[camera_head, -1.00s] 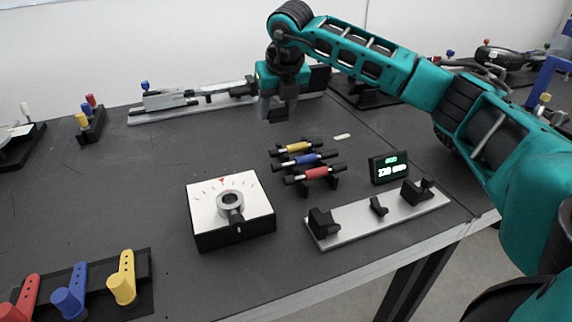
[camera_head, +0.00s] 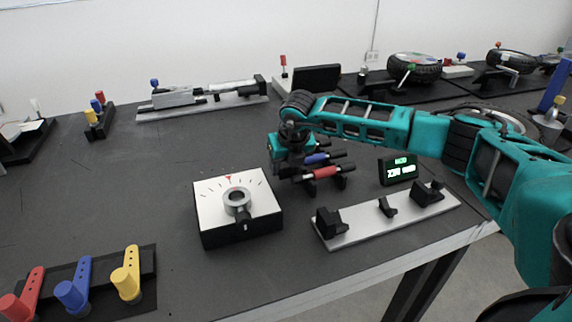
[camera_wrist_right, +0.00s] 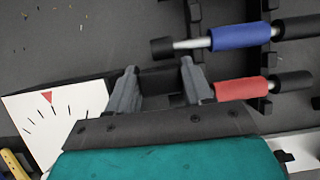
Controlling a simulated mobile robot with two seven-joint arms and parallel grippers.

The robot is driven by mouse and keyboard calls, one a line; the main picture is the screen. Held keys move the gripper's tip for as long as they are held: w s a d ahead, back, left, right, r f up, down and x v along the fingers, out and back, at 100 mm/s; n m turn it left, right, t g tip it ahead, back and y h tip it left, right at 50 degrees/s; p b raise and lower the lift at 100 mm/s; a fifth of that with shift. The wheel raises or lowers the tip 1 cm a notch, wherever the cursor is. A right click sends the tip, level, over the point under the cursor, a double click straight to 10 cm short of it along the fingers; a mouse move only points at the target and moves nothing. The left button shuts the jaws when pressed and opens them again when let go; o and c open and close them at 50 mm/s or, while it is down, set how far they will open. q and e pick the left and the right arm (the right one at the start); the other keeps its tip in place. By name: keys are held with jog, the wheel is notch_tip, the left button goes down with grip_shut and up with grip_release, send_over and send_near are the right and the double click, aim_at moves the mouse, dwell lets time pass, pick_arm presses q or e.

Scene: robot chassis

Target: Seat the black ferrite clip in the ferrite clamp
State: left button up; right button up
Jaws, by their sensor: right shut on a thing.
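My right gripper (camera_head: 288,168) is low over the table at the left ends of the coloured rods. In the right wrist view its two fingers (camera_wrist_right: 160,85) stand apart with a dark block (camera_wrist_right: 158,80) between them. It looks like the black ferrite clip, but its shape is mostly hidden. A silver rail fixture (camera_head: 352,234) with three black blocks is at the right front. I cannot tell for sure which fixture is the ferrite clamp. My left gripper is not in view.
A blue rod (camera_head: 317,158) and a red rod (camera_head: 325,172) lie beside my right gripper. The white dial box (camera_head: 212,209) is just left of it. A lit display (camera_head: 398,168) stands behind the rail. Coloured levers (camera_head: 75,290) are at the front left.

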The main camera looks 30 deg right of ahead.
jog(key=shift+f+b, duration=0.55)
jog(key=shift+f, duration=0.05)
jog(key=o, duration=0.8)
jog(key=shift+r, duration=0.1)
